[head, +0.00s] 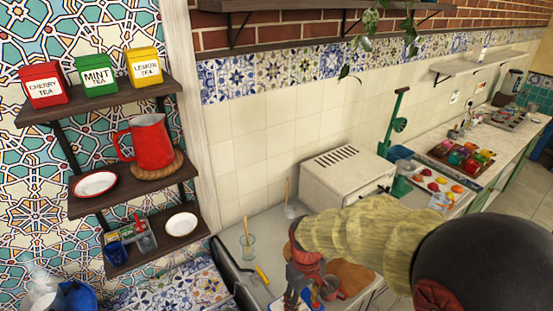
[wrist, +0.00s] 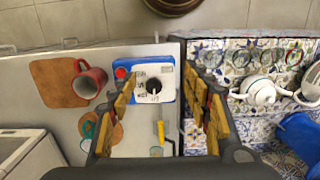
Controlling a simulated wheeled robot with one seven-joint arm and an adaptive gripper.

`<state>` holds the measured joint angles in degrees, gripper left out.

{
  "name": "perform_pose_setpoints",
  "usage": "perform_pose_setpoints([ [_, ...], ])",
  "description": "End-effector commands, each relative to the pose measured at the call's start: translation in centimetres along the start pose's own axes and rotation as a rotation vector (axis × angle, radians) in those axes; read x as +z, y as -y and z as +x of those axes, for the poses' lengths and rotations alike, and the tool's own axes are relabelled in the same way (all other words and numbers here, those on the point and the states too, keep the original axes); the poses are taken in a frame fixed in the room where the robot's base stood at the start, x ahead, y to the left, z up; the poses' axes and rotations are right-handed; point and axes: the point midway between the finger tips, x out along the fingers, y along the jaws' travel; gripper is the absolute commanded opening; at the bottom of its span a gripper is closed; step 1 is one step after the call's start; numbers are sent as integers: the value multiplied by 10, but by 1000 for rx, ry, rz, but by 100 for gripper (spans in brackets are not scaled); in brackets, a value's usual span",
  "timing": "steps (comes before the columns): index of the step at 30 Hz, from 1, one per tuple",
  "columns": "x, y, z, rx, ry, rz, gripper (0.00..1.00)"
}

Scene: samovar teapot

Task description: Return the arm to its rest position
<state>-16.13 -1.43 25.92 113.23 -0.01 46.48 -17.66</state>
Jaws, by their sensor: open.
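My gripper (head: 296,292) hangs over the counter by the white box-shaped appliance, at the end of my arm, which reaches in from the right of the head view. In the wrist view my gripper (wrist: 163,88) has its two yellow-padded fingers wide apart, with nothing held between them. Below and beyond them is a blue and white device (wrist: 139,92) with a red knob and a dark round spot. A red mug (wrist: 90,80) is left of it, by a brown board (wrist: 52,88). A white teapot (wrist: 262,90) stands on the tiled surface to the right.
The white appliance (head: 345,176) stands behind my gripper. A glass with a wooden spoon (head: 247,245) and a yellow-handled tool (head: 262,274) are on the counter nearby. Wall shelves at left hold tea tins (head: 96,76), a red pitcher (head: 152,141) and dishes.

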Motion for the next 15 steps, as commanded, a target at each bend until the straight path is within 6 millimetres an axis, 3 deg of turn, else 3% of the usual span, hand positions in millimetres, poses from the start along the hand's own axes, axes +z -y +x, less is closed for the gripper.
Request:
perform_pose_setpoints([
  [9, 74, -6, -52, 26, -130, 293, 49],
  [15, 126, -8, -74, 53, -269, 448, 49],
])
